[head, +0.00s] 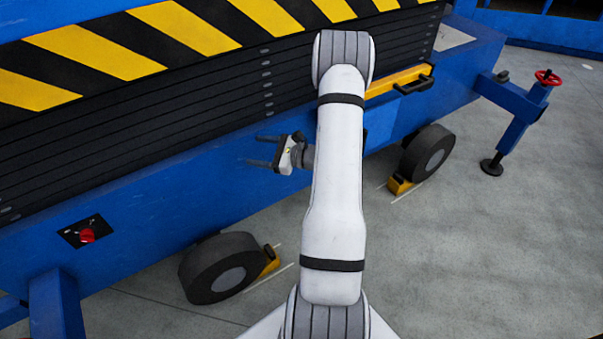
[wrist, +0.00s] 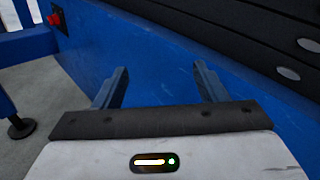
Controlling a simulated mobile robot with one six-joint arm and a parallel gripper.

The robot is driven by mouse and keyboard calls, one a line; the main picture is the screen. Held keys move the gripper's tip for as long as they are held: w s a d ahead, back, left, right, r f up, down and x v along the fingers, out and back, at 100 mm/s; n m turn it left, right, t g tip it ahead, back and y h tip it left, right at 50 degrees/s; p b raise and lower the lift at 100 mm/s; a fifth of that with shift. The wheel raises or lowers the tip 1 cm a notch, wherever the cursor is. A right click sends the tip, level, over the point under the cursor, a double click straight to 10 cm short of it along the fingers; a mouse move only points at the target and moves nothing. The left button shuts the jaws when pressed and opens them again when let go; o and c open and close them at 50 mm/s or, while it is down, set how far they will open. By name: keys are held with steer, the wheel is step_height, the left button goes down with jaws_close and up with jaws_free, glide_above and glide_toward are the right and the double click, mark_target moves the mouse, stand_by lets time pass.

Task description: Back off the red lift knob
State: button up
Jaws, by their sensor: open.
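The red lift knob (head: 87,236) sits on a small black panel (head: 72,232) set in the blue side of the lift, at the lower left of the head view. It also shows small at the top left of the wrist view (wrist: 55,19). My gripper (head: 254,151) is open and empty, up and right of the knob and well apart from it. In the wrist view both fingers (wrist: 161,68) stand apart with only the blue side wall beyond them. Whether they touch the wall I cannot tell.
Black slats with a yellow-striped band (head: 95,52) rise above the blue body. Wheels (head: 222,268) with yellow chocks stand below. A yellow drawer (head: 397,80) with a black handle is at the right. A blue outrigger carries a red handwheel (head: 548,77). The grey floor at right is clear.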

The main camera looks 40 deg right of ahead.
steer(key=s+d+f+m+t+h+b, duration=0.2)
steer(key=d+f+m+h, duration=0.4)
steer(key=d+f, duration=0.35)
steer(key=s+d+f+m+t+h+b, duration=0.25)
steer(key=d+f+m+h, duration=0.25)
steer(key=d+f, duration=0.4)
steer(key=w+f, duration=0.1)
steer(key=w, duration=0.6)
steer(key=shift+a+f, duration=0.15)
steer(key=shift+a, duration=0.15)
steer(key=c, duration=0.9)
steer(key=shift+a+f, duration=0.1)
steer(key=shift+a, duration=0.15)
steer(key=shift+c, duration=0.3)
steer(key=shift+d, duration=0.1)
